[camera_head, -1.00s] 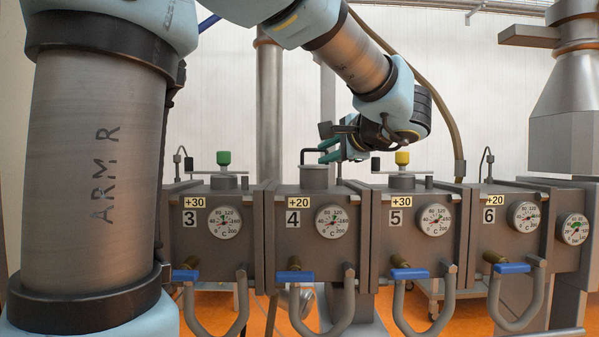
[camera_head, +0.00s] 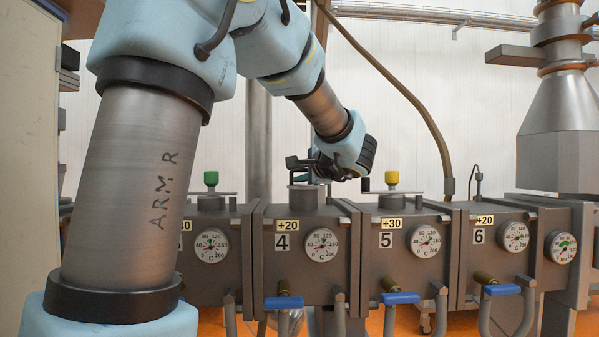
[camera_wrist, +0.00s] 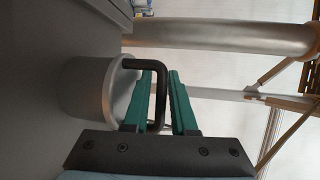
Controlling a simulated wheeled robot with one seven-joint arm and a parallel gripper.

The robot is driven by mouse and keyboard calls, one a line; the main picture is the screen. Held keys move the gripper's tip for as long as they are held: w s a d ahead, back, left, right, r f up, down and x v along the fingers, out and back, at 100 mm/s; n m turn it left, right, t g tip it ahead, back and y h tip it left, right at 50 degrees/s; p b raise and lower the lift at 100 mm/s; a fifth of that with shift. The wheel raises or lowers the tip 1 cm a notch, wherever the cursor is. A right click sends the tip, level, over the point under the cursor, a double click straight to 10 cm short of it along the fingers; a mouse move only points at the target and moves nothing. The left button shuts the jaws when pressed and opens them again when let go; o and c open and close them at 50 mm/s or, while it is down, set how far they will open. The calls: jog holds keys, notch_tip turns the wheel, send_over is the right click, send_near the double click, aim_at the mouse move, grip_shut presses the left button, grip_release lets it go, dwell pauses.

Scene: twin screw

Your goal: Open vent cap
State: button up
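The vent cap (camera_wrist: 90,95) is a grey cylinder on top of the box marked 4. In the wrist view it is at left, with a black bent handle (camera_wrist: 160,95) sticking out of its top. In the head view the cap (camera_head: 307,196) is beneath my gripper (camera_head: 308,172). In the wrist view my gripper (camera_wrist: 162,78) has two green fingers, one on each side of the handle's bar. A narrow gap shows between the bar and the right finger, so the fingers look open around it. The cap appears seated; its underside is hidden.
Neighbouring boxes carry a green-topped valve (camera_head: 211,179) at left and a yellow-topped valve (camera_head: 392,178) at right, close to my gripper. Blue-handled taps (camera_head: 401,298) and bent pipes line the front. A hose (camera_head: 420,105) hangs behind my arm.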

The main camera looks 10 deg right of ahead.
grip_shut()
dwell(1.4)
